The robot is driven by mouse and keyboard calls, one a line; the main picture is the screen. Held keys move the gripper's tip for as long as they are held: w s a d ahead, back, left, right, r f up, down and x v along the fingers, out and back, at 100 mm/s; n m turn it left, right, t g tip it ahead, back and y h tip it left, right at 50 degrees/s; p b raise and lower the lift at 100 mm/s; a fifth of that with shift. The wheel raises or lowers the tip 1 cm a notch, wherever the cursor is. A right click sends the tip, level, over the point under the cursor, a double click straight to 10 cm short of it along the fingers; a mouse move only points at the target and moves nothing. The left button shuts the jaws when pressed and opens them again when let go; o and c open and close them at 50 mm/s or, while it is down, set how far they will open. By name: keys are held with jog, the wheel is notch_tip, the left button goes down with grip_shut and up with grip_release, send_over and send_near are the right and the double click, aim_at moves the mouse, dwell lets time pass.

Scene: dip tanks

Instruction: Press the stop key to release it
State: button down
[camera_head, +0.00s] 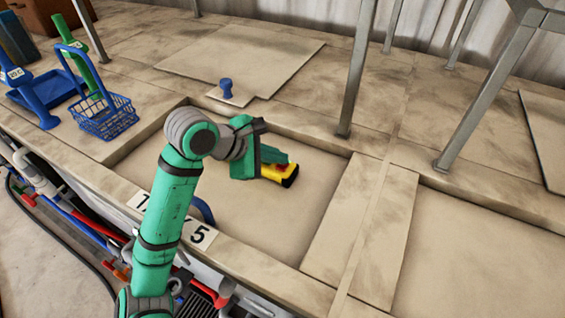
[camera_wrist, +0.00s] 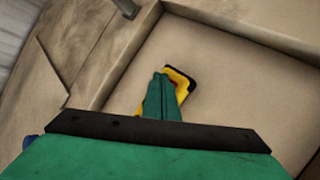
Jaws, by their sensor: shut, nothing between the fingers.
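A yellow box with a black end (camera_head: 280,174), with a little red on top, lies in the shallow recess of the worktop in the head view. The red part looks like the stop key, mostly hidden by my fingers. My gripper (camera_head: 284,158) is shut and empty, right over the box. In the wrist view the box (camera_wrist: 184,76) shows beyond and beside the closed green fingertips (camera_wrist: 160,76), which cover its middle. I cannot tell whether the fingertips touch the key.
The recess floor (camera_head: 310,205) is otherwise clear. A blue knob (camera_head: 226,86) stands on a plate behind it. A blue wire basket (camera_head: 104,118) is at the left. Grey metal legs (camera_head: 358,70) rise behind and to the right. Number plates (camera_head: 199,235) sit on the front edge.

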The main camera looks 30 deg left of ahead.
aim_at(278, 166)
jog(key=shift+r, duration=0.8)
jog(key=shift+r, duration=2.5)
